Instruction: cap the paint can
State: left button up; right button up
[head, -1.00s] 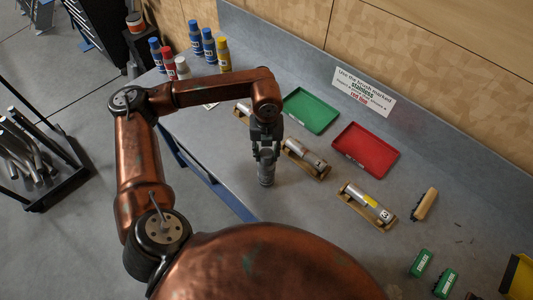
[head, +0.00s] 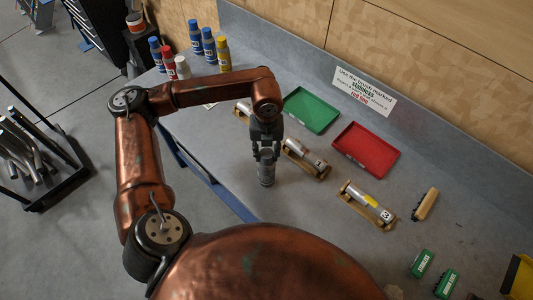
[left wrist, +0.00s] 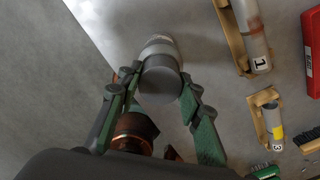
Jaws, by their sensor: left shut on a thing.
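The paint can (head: 266,177) is a grey cylinder standing upright on the grey bench, below my left gripper. My left gripper (head: 266,155) points down and is shut on the dark grey cap at the can's top. In the left wrist view, the cap (left wrist: 160,80) sits between the two green-padded fingertips, with the lighter can body (left wrist: 160,45) directly beyond it. The cap appears to be on or touching the can; I cannot tell whether it is fully seated. My right gripper is not in view.
Several bottles with coloured caps (head: 209,46) stand at the back left. Metal cylinders lie in wooden cradles (head: 305,160) right of the can. A green tray (head: 312,109) and a red tray (head: 366,150) lie behind. The bench in front of the can is clear.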

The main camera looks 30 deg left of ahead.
pick_arm(q)
jog(key=o, duration=0.9)
jog(key=shift+c, duration=0.2)
jog(key=shift+o, duration=0.4)
jog(key=o, duration=0.4)
jog(key=shift+r+p, duration=1.9)
jog(key=shift+r, duration=1.9)
jog(key=shift+c, duration=0.4)
